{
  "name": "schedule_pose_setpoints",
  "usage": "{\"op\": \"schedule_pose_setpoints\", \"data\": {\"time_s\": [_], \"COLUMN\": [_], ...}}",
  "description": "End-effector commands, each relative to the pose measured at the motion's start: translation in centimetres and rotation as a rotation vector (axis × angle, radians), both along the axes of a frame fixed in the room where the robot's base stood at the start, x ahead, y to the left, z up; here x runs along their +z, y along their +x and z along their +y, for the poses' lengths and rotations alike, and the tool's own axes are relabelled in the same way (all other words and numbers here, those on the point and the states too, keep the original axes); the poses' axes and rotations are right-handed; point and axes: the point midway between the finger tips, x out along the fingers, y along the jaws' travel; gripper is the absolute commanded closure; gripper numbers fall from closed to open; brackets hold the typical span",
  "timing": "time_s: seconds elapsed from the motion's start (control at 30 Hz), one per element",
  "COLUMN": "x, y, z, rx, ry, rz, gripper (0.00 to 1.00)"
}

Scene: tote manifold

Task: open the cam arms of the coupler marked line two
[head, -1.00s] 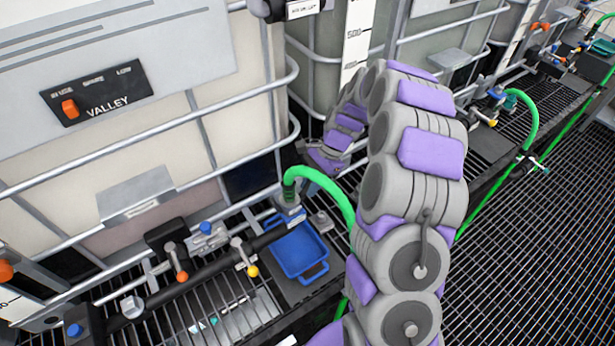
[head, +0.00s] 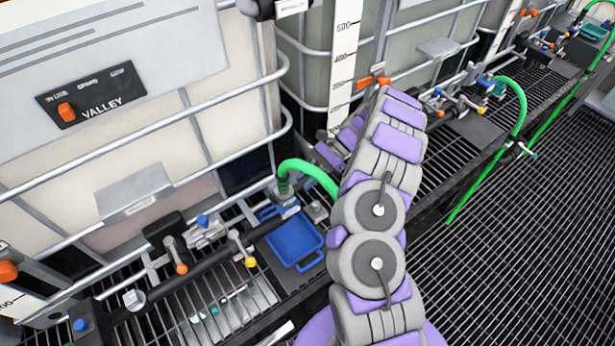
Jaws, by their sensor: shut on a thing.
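My gripper (head: 331,153) is behind the bend of my arm, just beyond the near green hose, and only part of it shows. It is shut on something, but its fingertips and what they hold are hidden. A coupler (head: 283,188) joins the near green hose (head: 312,170) beside a blue tray. A second coupler (head: 488,84) is on a green hose farther back at the right. I cannot read a line two mark on either, and cannot make out the position of their cam arms.
A caged tank (head: 110,150) with a VALLEY panel (head: 91,95) fills the left. A blue tray (head: 293,242) and valves with orange (head: 181,268) and yellow (head: 250,262) knobs stand along the black pipe (head: 195,285). Open grating (head: 545,230) lies at the right.

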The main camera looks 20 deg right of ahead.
Motion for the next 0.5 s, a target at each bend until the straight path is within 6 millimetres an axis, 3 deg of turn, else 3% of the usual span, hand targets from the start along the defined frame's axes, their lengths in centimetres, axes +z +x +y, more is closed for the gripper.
{"op": "schedule_pose_setpoints", "data": {"time_s": [0.47, 0.5], "x": [-0.02, -0.03], "y": [0.1, 0.11], "z": [-0.09, -0.09], "rx": [-0.003, -0.003], "ry": [0.007, 0.006], "rz": [-0.001, 0.0], "gripper": [1.0, 0.75]}}
